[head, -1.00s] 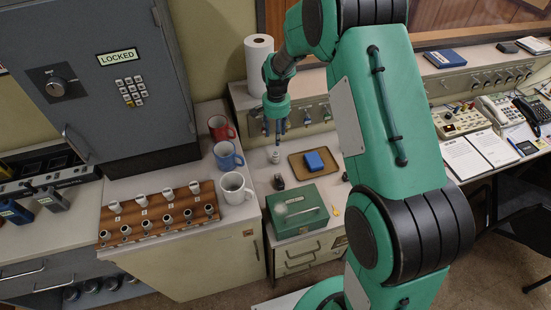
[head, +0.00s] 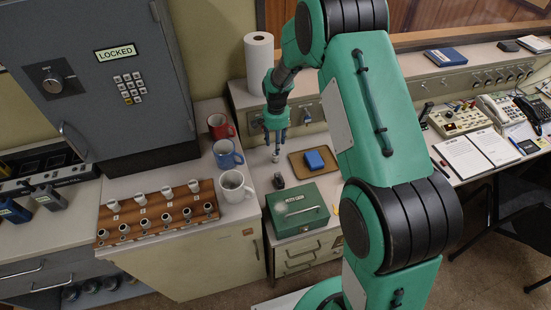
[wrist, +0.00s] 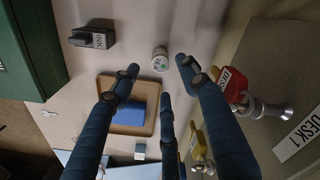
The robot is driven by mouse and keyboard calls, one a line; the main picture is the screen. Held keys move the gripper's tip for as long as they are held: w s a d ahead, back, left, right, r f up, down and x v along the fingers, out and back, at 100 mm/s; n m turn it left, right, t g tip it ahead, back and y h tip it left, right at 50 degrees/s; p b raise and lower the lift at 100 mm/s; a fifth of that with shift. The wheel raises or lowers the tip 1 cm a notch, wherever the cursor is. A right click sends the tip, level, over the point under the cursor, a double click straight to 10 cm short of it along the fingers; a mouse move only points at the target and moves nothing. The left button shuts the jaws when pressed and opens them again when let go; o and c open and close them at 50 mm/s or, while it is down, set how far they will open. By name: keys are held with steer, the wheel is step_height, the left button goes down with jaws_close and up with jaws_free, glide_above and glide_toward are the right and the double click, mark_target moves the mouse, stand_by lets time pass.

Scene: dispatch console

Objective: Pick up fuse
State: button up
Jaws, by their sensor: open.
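A tan tray (wrist: 105,82) with a blue block (head: 314,160) lies close by on the right. Red-tagged Desk 1 hardware (wrist: 238,88) is beside the fingers. Three mugs stand left.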

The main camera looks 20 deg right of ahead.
mark_target(275, 157)
steer(key=shift+f, duration=1.15)
steer(key=shift+f, duration=0.1)
steer(key=shift+a+f+b, duration=0.1)
steer(key=shift+f+b, duration=0.8)
steer(key=shift+f, duration=1.6)
jaws_close()
